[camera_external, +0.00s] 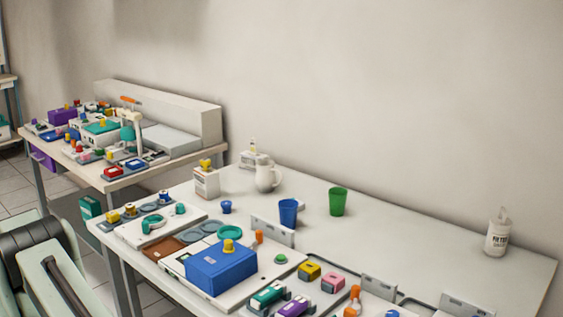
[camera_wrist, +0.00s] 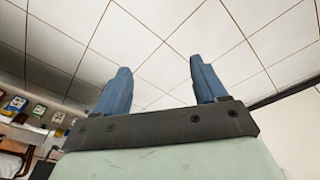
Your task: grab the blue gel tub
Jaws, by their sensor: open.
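A small blue tub (camera_external: 226,207) stands on the white table in the external view, left of a taller blue cup (camera_external: 289,212). It is the thing that best fits the blue gel tub, though no label can be read. A large blue box with a yellow knob (camera_external: 221,268) sits nearer the front. My gripper (camera_wrist: 160,66) shows in the wrist view with its two blue fingers wide apart and nothing between them. It points up at the ceiling, away from the table. The gripper is not seen in the external view, and the tub cannot be made out in the wrist view.
A green cup (camera_external: 338,201), a white jug (camera_external: 267,174) and a white box with a yellow top (camera_external: 206,182) stand near the tub. A white dispenser (camera_external: 497,233) stands far right. The table's back right is clear.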

